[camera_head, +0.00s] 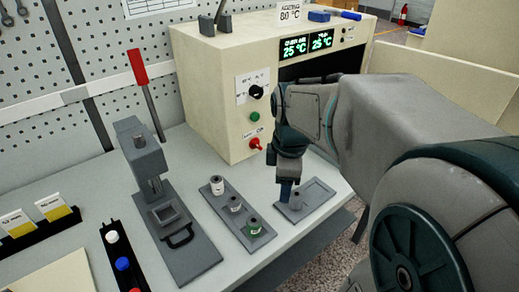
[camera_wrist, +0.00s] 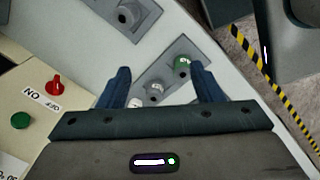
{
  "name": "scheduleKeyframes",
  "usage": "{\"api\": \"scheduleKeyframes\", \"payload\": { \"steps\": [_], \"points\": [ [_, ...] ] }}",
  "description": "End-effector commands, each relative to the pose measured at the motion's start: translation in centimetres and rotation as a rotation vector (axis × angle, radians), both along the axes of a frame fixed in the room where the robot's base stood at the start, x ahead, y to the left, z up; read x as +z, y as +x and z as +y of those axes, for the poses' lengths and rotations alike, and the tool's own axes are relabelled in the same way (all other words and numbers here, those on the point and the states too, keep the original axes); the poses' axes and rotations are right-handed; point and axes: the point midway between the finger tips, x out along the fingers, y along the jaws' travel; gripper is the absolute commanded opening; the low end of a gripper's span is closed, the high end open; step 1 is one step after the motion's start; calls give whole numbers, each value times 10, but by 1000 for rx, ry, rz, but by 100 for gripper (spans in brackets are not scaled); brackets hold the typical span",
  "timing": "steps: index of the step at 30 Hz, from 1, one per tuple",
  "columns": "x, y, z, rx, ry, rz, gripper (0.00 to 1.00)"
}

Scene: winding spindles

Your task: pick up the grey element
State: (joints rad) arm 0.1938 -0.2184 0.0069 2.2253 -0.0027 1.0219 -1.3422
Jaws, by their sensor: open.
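Three small spindle elements stand in a row on a flat grey tray (camera_head: 219,205). They are a whitish one (camera_head: 217,185), a grey one (camera_head: 236,204) and a green one (camera_head: 254,227). In the wrist view the grey element (camera_wrist: 155,92) appears between my fingers, with the white one (camera_wrist: 135,103) and green one (camera_wrist: 182,66) beside it. My gripper (camera_head: 286,192) points down, open and empty. In the head view it overlaps the second grey tray (camera_head: 319,192), beside a pale grey element (camera_head: 296,202) there. Its height above the trays is hard to judge.
A cream oven (camera_head: 215,75) with a red knob (camera_head: 255,143) stands behind. A grey press (camera_head: 190,255) stands left of the trays, with a black rack (camera_head: 113,259) of coloured pieces beyond it. The table's front edge is close to the trays.

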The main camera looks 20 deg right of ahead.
Motion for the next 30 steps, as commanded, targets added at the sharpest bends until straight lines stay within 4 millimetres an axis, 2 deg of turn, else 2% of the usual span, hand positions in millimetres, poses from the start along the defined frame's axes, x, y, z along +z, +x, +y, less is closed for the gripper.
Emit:
{"api": "scheduleKeyframes", "payload": {
  "steps": [9,15,19,22,30],
  "points": [
    [2,35,-39,594,-33,82,59],
    [0,47,-56,855,-31,107,59],
    [-1,50,-62,935,-30,112,59],
    [-10,51,-63,958,-27,116,59],
    [-61,50,-63,960,-26,118,59]
  ]
}}
